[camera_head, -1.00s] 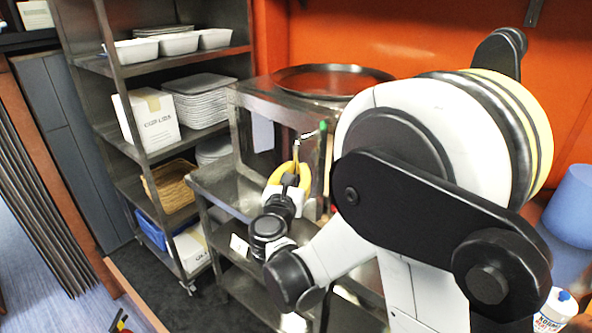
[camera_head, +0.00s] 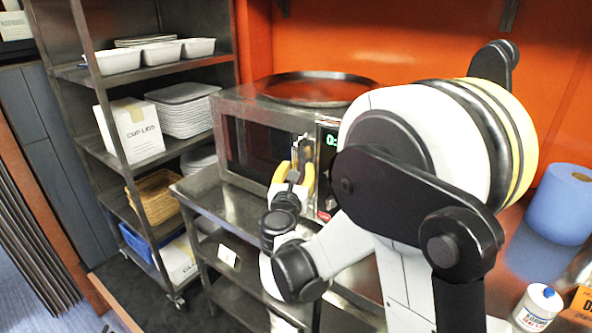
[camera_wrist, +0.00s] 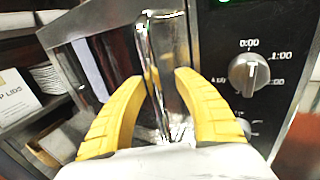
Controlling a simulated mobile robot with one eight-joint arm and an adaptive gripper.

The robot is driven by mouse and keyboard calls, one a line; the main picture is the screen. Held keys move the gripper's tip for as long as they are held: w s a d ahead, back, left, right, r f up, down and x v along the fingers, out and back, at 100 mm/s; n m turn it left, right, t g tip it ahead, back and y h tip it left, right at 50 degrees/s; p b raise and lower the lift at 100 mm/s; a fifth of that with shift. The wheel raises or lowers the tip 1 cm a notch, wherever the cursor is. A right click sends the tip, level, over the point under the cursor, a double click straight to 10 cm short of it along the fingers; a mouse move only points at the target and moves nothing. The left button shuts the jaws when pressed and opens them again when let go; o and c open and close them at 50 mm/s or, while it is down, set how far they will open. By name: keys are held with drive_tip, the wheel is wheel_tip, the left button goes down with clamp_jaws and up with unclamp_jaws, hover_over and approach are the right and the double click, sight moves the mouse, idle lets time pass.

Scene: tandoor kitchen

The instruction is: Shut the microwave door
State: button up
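The microwave (camera_head: 228,103) is a steel box on a metal table, with a dark window in its door (camera_head: 250,150). The door looks flush or nearly flush with the front; a small gap cannot be ruled out. Its shiny upright handle (camera_wrist: 166,70) is beside the control panel (camera_wrist: 265,30). My gripper (camera_head: 294,172) is at the handle, in front of the door's right side. In the wrist view its yellow fingers (camera_wrist: 158,78) are apart, one on each side of the handle's lower part. Whether they touch it is unclear.
A round dark tray (camera_head: 315,88) lies on top of the microwave. A metal shelf (camera_head: 75,72) with white dishes and a box (camera_head: 130,133) stands at left.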

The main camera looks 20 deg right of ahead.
drive_tip(key=shift+a, duration=0.1)
drive_tip(key=v, duration=1.2)
